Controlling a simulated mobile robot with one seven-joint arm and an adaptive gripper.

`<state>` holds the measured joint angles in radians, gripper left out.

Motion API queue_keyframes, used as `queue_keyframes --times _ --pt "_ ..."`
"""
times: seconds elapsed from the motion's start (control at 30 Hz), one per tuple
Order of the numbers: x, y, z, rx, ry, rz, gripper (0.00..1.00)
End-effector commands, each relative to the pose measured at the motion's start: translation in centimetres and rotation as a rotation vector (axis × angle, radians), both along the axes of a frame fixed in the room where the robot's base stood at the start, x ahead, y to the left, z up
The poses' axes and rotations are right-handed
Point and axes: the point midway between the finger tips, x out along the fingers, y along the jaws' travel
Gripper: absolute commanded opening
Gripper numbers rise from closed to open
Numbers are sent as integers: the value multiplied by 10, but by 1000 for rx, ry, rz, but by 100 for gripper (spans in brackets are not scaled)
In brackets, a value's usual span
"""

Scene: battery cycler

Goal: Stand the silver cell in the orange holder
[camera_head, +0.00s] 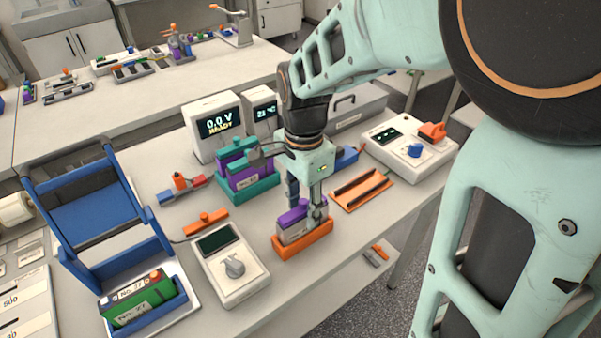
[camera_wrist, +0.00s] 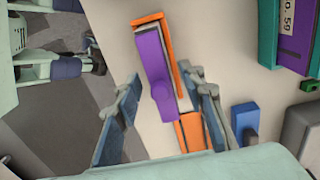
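The silver cell (camera_head: 290,231), with a purple top, stands upright in the orange holder (camera_head: 303,250) near the table's front edge. The cell's lower part is hidden by the holder's walls. My gripper (camera_head: 305,204) is just above the cell, pointing down. In the wrist view my gripper's fingers (camera_wrist: 162,88) are spread to either side of the cell's top, with gaps showing. Contact is not visible.
A teal holder with purple cells (camera_head: 250,184) stands behind. A white meter with a dial (camera_head: 231,264) is at left, near a green cell (camera_head: 139,300) in a blue holder. The front edge is close.

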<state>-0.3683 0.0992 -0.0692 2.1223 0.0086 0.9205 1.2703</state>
Motion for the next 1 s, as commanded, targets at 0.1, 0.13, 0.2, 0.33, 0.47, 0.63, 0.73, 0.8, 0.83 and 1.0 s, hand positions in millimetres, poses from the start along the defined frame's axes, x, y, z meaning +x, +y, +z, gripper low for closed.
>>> queue_keyframes --times 0.1,0.13,0.2,0.33,0.47,0.63,0.73,0.8,0.83,1.0 --pt "1 0 30 1 -5 0 37" --pt "1 0 37 2 -6 0 37" --pt "1 0 52 1 -5 0 37" --pt "1 0 74 1 -4 0 37" --pt "1 0 87 0 -2 -1 37" --pt "0 0 92 -1 1 -1 37" --pt "0 0 92 -1 1 -1 37" --pt "0 0 92 -1 1 -1 37" --pt "0 0 92 -1 1 -1 37" --pt "7 -9 90 -28 -23 35 37"
